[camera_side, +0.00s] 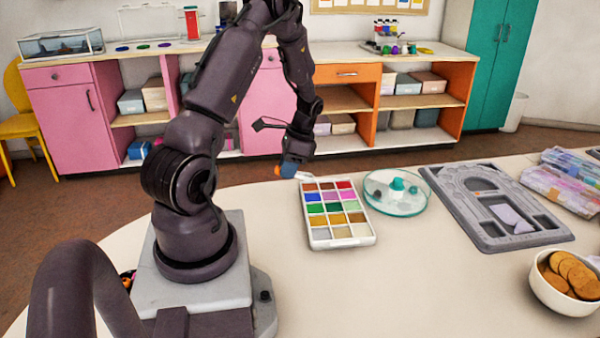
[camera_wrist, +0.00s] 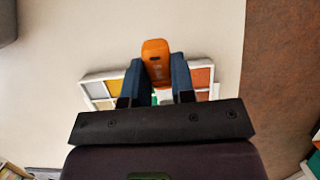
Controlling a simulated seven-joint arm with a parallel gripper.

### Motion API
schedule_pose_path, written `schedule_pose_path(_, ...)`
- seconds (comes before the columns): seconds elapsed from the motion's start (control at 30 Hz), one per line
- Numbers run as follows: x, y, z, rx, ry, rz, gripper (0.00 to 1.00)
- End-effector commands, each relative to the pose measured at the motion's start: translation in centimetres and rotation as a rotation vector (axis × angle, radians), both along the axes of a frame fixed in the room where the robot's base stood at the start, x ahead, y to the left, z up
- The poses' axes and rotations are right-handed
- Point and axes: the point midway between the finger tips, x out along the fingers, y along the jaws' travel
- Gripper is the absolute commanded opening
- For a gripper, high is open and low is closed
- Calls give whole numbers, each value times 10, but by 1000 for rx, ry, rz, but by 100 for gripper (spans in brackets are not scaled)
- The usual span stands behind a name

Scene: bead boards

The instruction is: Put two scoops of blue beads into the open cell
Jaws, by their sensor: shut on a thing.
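My gripper (camera_side: 289,170) is at the far left corner of the bead tray, low over the table. In the wrist view its two blue fingers (camera_wrist: 156,82) are closed on an orange scoop handle (camera_wrist: 155,50). In the side view a pale scoop end (camera_side: 304,177) points right, by the tray's far edge; its contents cannot be made out. The white bead tray (camera_side: 343,243) has rows of coloured cells, with blue beads (camera_side: 314,197) near its far left. A grey board (camera_side: 448,198) with an arch design and several recesses lies at right; which is the open cell is unclear.
A round clear dish with teal parts (camera_side: 395,205) stands between tray and board. The table in front of the tray is clear.

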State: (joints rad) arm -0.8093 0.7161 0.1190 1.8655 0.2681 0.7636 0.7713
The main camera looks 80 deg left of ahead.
Motion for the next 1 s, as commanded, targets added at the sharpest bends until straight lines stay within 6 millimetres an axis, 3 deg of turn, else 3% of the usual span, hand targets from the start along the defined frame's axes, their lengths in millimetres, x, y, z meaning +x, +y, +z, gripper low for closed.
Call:
schedule_pose_path(0.53, 18, -2, -29, 22, 257, -1, 3)
schedule_pose_path(1.0, 24, -2, -53, 23, 256, 2, 3)
